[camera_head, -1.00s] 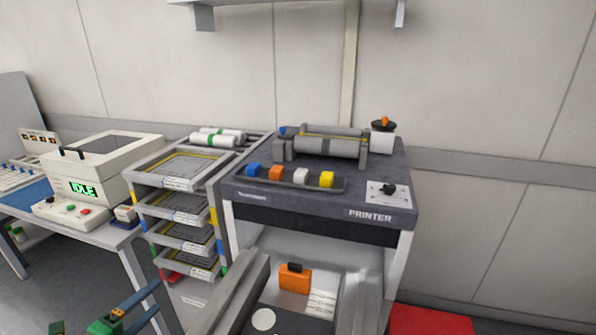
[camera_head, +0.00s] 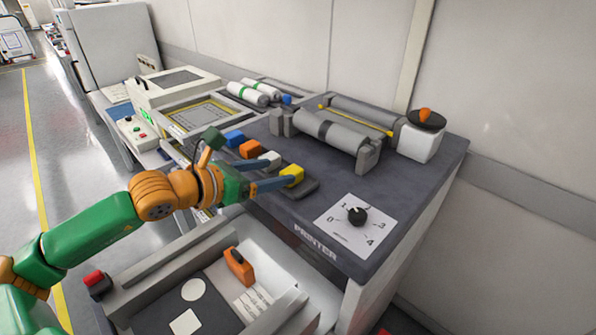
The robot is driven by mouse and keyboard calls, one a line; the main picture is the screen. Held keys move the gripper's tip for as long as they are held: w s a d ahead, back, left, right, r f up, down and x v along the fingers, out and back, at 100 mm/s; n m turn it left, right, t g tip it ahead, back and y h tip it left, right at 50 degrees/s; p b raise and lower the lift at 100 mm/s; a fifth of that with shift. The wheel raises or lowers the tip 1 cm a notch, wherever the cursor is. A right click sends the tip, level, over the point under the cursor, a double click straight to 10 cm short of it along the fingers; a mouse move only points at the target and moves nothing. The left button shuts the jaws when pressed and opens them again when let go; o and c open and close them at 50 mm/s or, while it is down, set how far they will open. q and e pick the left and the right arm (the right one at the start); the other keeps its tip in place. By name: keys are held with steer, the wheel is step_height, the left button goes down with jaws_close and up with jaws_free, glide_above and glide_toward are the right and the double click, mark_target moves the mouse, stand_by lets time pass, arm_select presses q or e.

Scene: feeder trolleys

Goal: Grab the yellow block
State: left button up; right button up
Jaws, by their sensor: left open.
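The yellow block (camera_head: 293,174) sits at the near right end of a row of coloured blocks on a dark tray (camera_head: 306,188) on top of the printer trolley. My left arm, green and orange, reaches in from the left. My left gripper (camera_head: 280,173) is open, its blue fingers pointing right toward the yellow block. The fingertips are right at the block and partly overlap it in the view. I cannot tell whether they touch it or straddle it. My right gripper is out of view.
White (camera_head: 270,160), orange (camera_head: 251,149) and blue (camera_head: 234,138) blocks stand in the same row. A grey roller (camera_head: 325,137) lies behind them. A dial plate (camera_head: 353,224) is to the right. Below is an open bay with an orange item (camera_head: 238,266).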

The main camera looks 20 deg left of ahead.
mark_target(290, 171)
arm_select(q)
steer(key=shift+w+a, duration=0.1)
steer(key=shift+a, duration=0.05)
steer(key=w+d+p, duration=0.1)
steer(key=p, duration=0.1)
steer(key=w+d+f+p, duration=0.1)
steer(key=w, duration=0.1)
steer(key=shift+w+d+p, duration=0.2)
steer(key=shift+w+p, duration=0.1)
steer(key=shift+p, duration=0.1)
steer(key=shift+w+f, duration=0.35)
steer(key=shift+f, duration=0.1)
steer(key=shift+d+f, duration=0.1)
jaws_close()
